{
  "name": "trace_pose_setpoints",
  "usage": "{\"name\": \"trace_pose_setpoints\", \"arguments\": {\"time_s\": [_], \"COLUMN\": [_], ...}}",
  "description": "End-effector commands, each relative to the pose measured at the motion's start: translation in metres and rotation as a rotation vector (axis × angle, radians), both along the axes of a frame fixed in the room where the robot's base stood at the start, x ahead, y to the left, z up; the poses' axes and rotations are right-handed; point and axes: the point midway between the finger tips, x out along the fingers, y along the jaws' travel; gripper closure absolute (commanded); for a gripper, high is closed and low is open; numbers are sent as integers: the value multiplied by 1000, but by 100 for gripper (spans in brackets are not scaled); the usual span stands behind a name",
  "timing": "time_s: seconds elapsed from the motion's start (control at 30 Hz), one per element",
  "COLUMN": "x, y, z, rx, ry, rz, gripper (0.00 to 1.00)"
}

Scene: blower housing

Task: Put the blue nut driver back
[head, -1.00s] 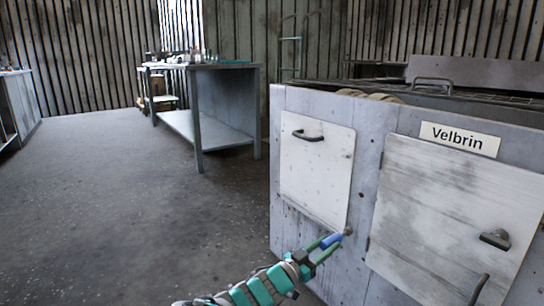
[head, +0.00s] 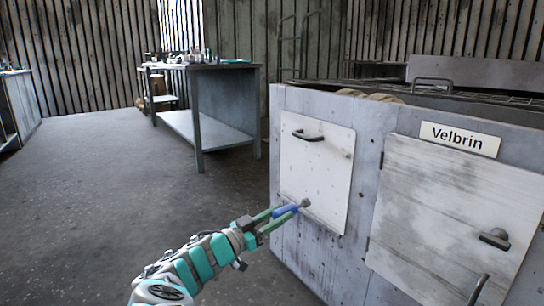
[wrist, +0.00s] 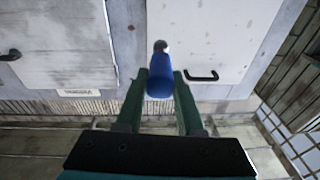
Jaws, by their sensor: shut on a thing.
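My gripper (head: 272,217) is shut on the blue nut driver (head: 287,210), with a green finger on each side of its blue handle. The driver's grey tip points away from my gripper, toward the left white panel (head: 318,170) of the grey housing. In the wrist view the nut driver (wrist: 160,78) sits between the fingertips, its tip in front of the white panel. I cannot tell whether the tip touches the panel. Much of the handle shows beyond the fingers.
A metal workbench (head: 226,100) with several small items on top stands at the back. The floor on the left is clear.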

Motion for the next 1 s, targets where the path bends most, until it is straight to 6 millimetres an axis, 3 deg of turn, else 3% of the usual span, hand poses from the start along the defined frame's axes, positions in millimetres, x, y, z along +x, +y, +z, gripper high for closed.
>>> {"name": "trace_pose_setpoints", "arguments": {"time_s": [0.6, 1.0], "x": [-38, -63], "y": [73, 98], "z": [70, 97], "rx": [4, 0], "ry": [-4, -2], "rz": [-42, -66], "gripper": [100, 100]}}
